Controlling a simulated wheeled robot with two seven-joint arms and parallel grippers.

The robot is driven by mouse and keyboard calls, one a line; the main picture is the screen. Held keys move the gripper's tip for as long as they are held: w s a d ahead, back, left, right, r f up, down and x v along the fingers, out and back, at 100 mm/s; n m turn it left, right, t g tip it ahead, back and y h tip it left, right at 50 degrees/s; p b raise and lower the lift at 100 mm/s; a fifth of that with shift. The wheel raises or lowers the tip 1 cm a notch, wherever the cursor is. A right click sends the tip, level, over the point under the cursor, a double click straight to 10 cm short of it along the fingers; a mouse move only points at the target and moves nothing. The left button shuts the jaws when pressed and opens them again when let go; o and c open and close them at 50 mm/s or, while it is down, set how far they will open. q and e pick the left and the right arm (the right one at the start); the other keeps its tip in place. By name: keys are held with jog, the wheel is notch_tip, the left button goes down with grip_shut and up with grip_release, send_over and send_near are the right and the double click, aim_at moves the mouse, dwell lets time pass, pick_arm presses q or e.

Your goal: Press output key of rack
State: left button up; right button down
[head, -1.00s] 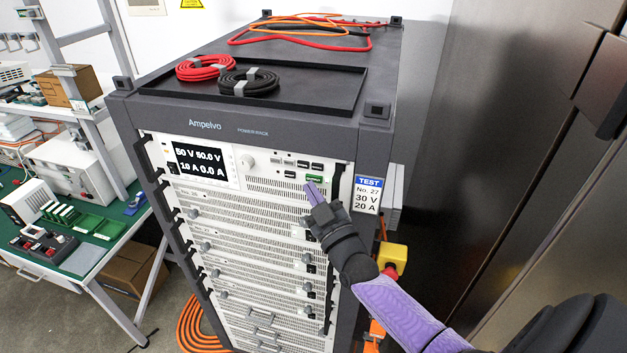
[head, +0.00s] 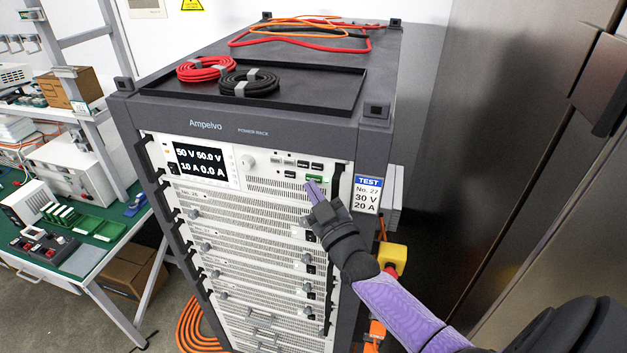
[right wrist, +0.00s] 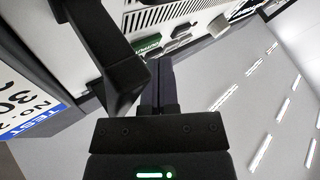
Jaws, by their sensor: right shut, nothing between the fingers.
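The power rack (head: 237,124) stands in the middle of the head view, with a grey frame and white front modules. Its top module has a lit display (head: 200,163) reading 50 V 50.0 V and 1.0 A 0.0 A. Right of the display are a round knob and several small dark keys (head: 290,174). One key is green (head: 314,179); it also shows in the right wrist view (right wrist: 149,45). My right gripper (head: 312,187) is shut and empty, its tips at or just below the green key. I cannot tell whether they touch it. My left gripper is not in view.
A black tray (head: 330,88) on top holds red and black cable coils. A yellow box (head: 393,257) sits at the rack's right side. A workbench (head: 95,262) stands left.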

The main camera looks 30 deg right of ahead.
jog(key=shift+d+r, duration=0.15)
jog(key=shift+r, duration=0.05)
jog(key=a+p, duration=0.1)
jog(key=s+a+p, duration=0.1)
jog(key=s+a+f+p, duration=0.1)
jog(key=shift+a, duration=0.35)
dwell(0.3)
dwell(0.6)
